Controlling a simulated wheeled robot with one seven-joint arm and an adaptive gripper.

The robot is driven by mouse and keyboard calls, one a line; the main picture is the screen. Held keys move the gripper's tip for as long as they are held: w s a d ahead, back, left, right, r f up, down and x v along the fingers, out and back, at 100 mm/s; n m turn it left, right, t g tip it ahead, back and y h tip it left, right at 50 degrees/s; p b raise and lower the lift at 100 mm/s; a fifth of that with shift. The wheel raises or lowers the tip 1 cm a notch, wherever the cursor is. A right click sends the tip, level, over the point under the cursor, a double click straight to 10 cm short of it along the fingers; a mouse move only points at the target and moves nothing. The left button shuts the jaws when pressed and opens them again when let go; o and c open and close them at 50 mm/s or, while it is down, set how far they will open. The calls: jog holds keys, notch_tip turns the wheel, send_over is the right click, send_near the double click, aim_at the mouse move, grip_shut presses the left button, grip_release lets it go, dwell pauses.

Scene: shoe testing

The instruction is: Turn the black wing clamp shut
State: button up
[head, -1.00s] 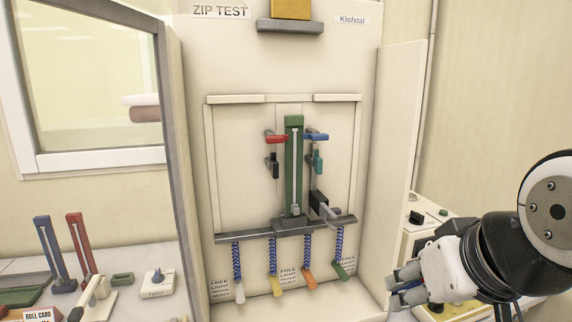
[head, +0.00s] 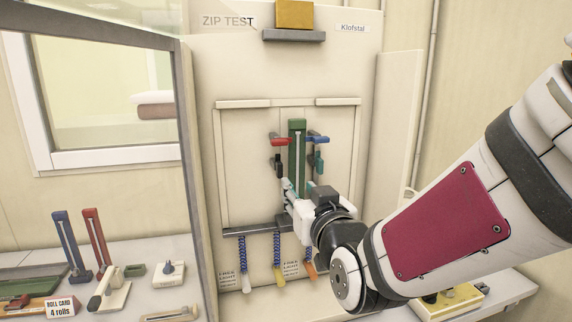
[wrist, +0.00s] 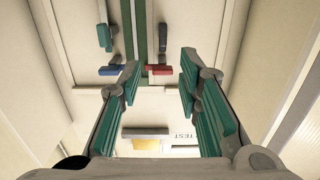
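The black clamp (head: 276,164) sits on the test board, left of the green upright strip (head: 297,150) and below the red lever (head: 281,142). In the wrist view, which is upside down, the black clamp (wrist: 165,44) shows at the top, beyond the fingers. My gripper (head: 288,188) is in front of the board, just below the black clamp in the head view. Its teal-padded fingers (wrist: 159,76) are spread with nothing between them. Contact with the board cannot be told. The lower part of the green strip is hidden behind my gripper.
The blue lever (head: 318,139) and teal clamp (head: 319,163) are right of the strip. A grey bar (head: 240,231) with coiled cords runs below. Cabinet side panels (head: 396,130) flank the board. Loose stands and parts crowd the left table.

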aim_at(280, 165)
jog(key=x, duration=1.4)
jog(key=shift+s+a+r, duration=0.1)
jog(key=shift+a+r, duration=0.15)
jog(key=shift+r, duration=0.15)
jog(key=shift+c, duration=0.3)
grip_shut()
